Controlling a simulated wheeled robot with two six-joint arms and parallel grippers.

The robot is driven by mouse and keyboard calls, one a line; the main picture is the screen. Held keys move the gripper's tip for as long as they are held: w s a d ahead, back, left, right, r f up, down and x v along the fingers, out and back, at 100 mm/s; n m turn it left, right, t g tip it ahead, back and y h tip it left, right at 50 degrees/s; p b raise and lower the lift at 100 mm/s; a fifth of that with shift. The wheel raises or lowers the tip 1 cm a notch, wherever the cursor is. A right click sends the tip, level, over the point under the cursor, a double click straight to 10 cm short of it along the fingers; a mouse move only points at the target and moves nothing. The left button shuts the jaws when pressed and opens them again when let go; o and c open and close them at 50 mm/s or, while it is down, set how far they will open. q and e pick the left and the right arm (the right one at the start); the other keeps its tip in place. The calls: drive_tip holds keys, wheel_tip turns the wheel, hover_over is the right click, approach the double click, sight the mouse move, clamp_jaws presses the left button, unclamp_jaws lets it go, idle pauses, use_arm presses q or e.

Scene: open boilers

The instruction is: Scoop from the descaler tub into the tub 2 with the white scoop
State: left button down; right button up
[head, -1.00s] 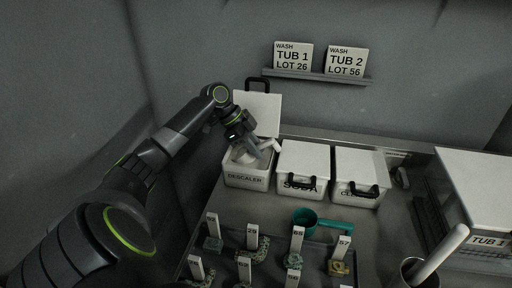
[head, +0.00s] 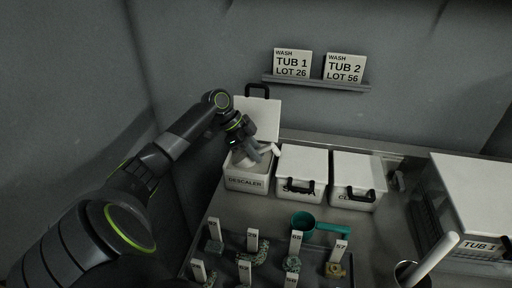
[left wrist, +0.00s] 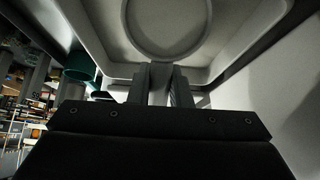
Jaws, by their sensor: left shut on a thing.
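The open descaler tub (head: 246,183) is a white box with its lid raised behind it, at the back left of the counter. My left gripper (head: 256,154) is at the tub's mouth, pointing down, shut on the white scoop (head: 273,149). Only a short pale part of the scoop shows beside the fingers; its bowl is hard to make out. In the left wrist view the fingers (left wrist: 161,84) are close together below a pale, square-rimmed shape with a round outline. My right gripper is not in view.
Two closed white tubs, soda (head: 303,170) and a partly hidden label (head: 357,178), stand right of the descaler. A teal scoop (head: 320,224) lies in front. Numbered tags with samples fill the front tray. A box labelled tub 1 (head: 474,206) stands at the right.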

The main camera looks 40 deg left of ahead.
use_arm(q)
drive_tip(key=shift+r+p, duration=1.6)
drive_tip(key=shift+r, duration=1.8)
drive_tip(key=shift+w+d+r+p, duration=0.1)
drive_tip(key=shift+d+r+p, duration=0.2)
drive_tip(key=shift+r, duration=0.1)
drive_tip(key=d+y+p, duration=0.1)
drive_tip(key=w+d+r+g+y+p, duration=0.1)
drive_tip(key=w+d+r+y+p, duration=0.1)
drive_tip(key=p, duration=0.1)
drive_tip(key=shift+d+r+g, duration=0.15)
drive_tip(key=shift+r+g, duration=0.05)
drive_tip(key=shift+g, duration=0.2)
drive_tip(key=shift+w+d+r+g+y+p, duration=0.2)
drive_tip(key=shift+w+d+g+y+p, duration=0.15)
drive_tip(key=shift+d+y, duration=0.2)
drive_tip(key=shift+s+a, duration=0.1)
